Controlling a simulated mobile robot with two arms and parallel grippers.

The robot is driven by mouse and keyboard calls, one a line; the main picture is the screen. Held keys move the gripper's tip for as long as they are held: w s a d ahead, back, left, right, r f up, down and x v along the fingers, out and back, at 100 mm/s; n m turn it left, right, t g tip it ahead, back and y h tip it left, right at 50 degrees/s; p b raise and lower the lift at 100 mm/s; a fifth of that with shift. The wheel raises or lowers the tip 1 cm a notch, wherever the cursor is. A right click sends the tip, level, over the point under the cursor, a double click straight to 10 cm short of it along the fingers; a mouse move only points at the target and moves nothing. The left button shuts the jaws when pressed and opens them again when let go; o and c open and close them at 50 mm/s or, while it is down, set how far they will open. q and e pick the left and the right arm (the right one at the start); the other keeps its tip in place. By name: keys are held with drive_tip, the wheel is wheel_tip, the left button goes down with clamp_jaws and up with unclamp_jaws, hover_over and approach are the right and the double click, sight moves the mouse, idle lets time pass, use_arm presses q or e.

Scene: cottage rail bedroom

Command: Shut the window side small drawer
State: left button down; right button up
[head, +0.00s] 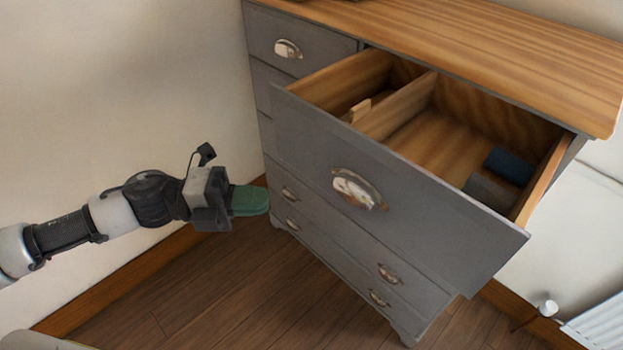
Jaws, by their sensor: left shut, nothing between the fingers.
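A small top drawer (390,205) of the grey chest stands pulled far out, on the right of the top row. Its front carries a metal cup handle (357,188). Inside are a wooden divider (398,105), a small wooden piece (360,110), a dark blue item (509,166) and a grey item (491,190). My left gripper (250,200) has green fingers and is shut and empty. In the picture it lies left of and below the open drawer's front, apart from the handle. My right gripper is not in view.
The chest has a wooden top (500,45). The other small top drawer (290,42), at the left, is closed. Lower drawers with cup handles (388,275) look closed. A wall (120,90) stands at the left, a white radiator (597,325) at the lower right. The wooden floor (230,300) in front is clear.

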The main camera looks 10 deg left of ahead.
sight(330, 186)
use_arm(q)
drive_tip(key=w+d+p, duration=0.1)
drive_tip(key=d, duration=0.1)
drive_tip(key=w+d+p, duration=0.1)
drive_tip(key=d, duration=0.2)
drive_tip(key=w+d+p, duration=0.1)
drive_tip(key=d, duration=0.2)
drive_tip(key=shift+w+r, duration=0.15)
drive_tip(key=shift+w, duration=0.2)
drive_tip(key=shift+w+d, duration=0.15)
drive_tip(key=shift+w, duration=0.15)
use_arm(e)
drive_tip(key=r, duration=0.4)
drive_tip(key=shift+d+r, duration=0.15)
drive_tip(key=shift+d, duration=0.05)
